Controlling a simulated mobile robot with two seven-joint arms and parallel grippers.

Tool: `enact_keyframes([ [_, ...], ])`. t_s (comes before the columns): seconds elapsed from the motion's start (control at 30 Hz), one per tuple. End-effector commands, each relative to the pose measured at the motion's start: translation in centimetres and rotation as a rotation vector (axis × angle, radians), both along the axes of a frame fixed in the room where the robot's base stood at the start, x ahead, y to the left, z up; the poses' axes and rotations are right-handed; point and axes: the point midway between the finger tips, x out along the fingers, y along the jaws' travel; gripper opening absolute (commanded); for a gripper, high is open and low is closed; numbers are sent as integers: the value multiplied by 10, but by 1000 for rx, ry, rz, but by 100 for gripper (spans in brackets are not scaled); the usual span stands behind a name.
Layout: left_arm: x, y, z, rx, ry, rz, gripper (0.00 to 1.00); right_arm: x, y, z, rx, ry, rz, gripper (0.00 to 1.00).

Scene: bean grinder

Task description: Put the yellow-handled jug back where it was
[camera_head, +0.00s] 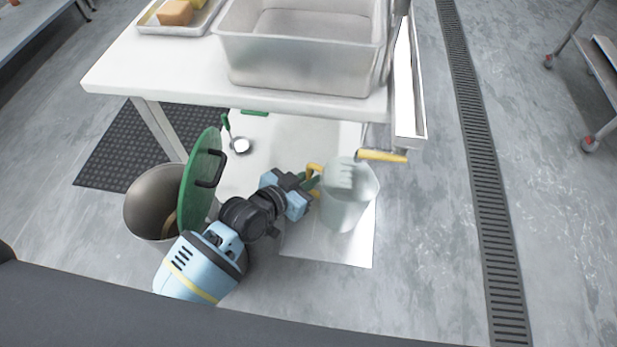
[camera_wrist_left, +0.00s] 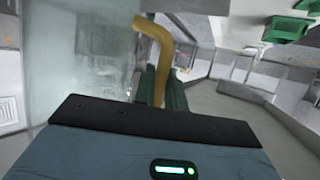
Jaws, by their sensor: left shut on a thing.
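The jug (camera_head: 349,203) is a clear, pale vessel with a yellow handle (camera_head: 314,170) on its left side. It looks upright over the white lower surface under the table; I cannot tell whether it touches that surface. My left gripper (camera_head: 313,184) is shut on the yellow handle. In the left wrist view the yellow handle (camera_wrist_left: 156,60) stands between the green fingers, and the jug's clear wall (camera_wrist_left: 80,60) fills the left side. My right gripper is not in view.
A white table (camera_head: 160,70) bears a large metal tub (camera_head: 300,65). A yellow-handled tool (camera_head: 382,156) shows just behind the jug. A grey bin (camera_head: 150,203) with a green lid (camera_head: 200,180) stands left of my arm. A green-handled ladle (camera_head: 241,146) lies on the lower surface.

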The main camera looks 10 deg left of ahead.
Motion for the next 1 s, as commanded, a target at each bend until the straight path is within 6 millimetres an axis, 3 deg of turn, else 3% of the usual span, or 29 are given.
enact_keyframes([
  [0.27, 0, 0, -2, -1, -1, 0, 0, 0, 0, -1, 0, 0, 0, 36],
  [0.3, 0, 0, -3, 1, -1, 0, 15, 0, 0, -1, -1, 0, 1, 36],
  [0.47, 0, 0, -2, 1, -1, 0, 34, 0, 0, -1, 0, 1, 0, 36],
  [0.77, 0, 0, 2, 0, -2, 1, 34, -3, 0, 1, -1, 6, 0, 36],
  [1.0, -27, 18, 15, 3, -2, 0, 34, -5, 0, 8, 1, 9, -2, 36],
])
